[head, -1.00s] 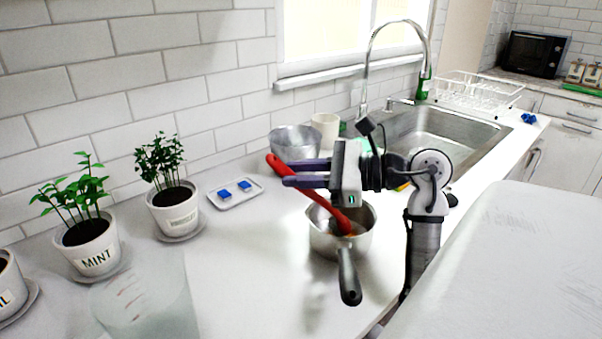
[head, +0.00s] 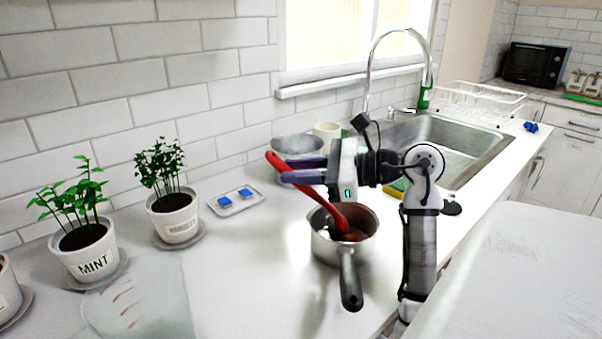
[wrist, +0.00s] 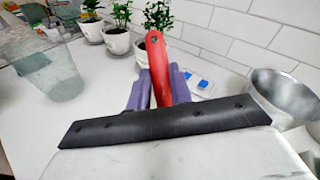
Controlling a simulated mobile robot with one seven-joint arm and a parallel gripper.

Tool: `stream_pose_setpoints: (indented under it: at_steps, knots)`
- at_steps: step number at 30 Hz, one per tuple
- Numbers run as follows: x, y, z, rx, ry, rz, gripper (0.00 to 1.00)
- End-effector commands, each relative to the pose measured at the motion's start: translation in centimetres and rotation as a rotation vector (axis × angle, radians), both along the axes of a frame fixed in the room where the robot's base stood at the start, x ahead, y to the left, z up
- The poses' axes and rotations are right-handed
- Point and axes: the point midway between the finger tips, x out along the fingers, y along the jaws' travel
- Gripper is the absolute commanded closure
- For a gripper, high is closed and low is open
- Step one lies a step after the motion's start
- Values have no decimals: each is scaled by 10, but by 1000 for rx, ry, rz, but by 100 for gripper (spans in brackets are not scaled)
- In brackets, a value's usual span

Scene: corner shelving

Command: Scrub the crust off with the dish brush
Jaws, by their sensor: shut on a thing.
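In the wrist view the red handle (wrist: 167,75) stands between my purple fingers (wrist: 155,90). The brush's lower end is inside a steel saucepan (head: 322,246) on the counter, over a dark brownish patch (head: 354,234) at its bottom. Whether the bristles touch that patch I cannot tell. The pan's black handle (head: 350,282) points toward the front.
A metal bowl (head: 297,147) and a cream mug (head: 327,131) stand behind my gripper. A tray with blue pieces (head: 252,206) and potted herbs (head: 172,213) are to the left. A clear jug (head: 130,303) is at front left. The sink (head: 465,140) is at right.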

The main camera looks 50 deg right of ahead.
Motion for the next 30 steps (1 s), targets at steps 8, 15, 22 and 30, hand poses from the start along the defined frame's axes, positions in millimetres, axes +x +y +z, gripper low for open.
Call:
stream_pose_setpoints:
  at_steps: [8, 15, 22, 30]
  knots:
    - [-14, 17, -4, -1, -1, -1, 100]
    - [-18, 22, -2, 0, 0, -1, 100]
    - [-29, 36, -3, -3, -2, 0, 100]
    - [-42, 52, -2, -2, -1, -2, 100]
